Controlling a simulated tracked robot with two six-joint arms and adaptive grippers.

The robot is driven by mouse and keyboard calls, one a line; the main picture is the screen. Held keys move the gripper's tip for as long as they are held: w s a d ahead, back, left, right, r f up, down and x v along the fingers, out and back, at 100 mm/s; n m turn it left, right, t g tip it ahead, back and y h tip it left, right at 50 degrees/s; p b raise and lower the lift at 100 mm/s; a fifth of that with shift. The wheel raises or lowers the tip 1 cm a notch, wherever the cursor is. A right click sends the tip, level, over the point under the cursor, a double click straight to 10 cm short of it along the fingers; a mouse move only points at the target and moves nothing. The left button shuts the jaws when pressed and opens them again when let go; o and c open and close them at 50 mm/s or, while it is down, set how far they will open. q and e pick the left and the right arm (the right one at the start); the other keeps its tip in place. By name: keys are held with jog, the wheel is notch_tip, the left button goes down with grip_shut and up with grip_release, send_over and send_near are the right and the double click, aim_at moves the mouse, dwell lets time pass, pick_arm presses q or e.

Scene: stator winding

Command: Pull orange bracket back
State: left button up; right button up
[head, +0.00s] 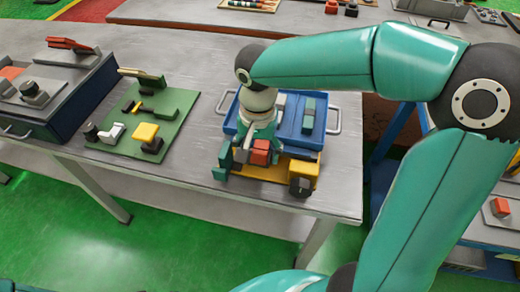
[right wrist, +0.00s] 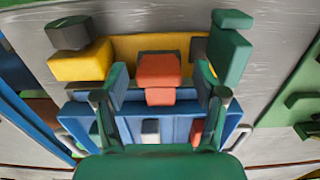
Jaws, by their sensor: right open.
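The orange bracket (head: 261,152) is a small orange-red block on a yellow base plate (head: 258,172) near the front edge of the table. In the right wrist view the orange bracket (right wrist: 158,70) sits between the two fingers of my right gripper (right wrist: 161,80). In the head view my right gripper (head: 251,150) points down over the plate and partly hides the bracket. Its fingers are open, one on each side of the bracket, with a visible gap on both sides. My left gripper is not in view.
A blue tray (head: 333,121) with parts stands just behind the plate. A yellow block with a dark cap (head: 302,178) and a green upright block (head: 221,164) flank the bracket. A green board (head: 180,140) with parts lies to the left. Bare grey table lies between.

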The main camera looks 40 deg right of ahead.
jog(key=shift+f, duration=0.2)
jog(key=shift+c, duration=0.2)
grip_shut()
jog(key=shift+s+a+b, duration=0.5)
jog(key=shift+s+a, duration=0.75)
jog(key=shift+a, duration=0.25)
jog(key=shift+o, duration=0.2)
grip_release()
jog(key=shift+r, duration=0.15)
notch_tip(320, 180, up, 12)
jog(key=shift+d+f, duration=0.1)
jog(key=shift+f, duration=0.1)
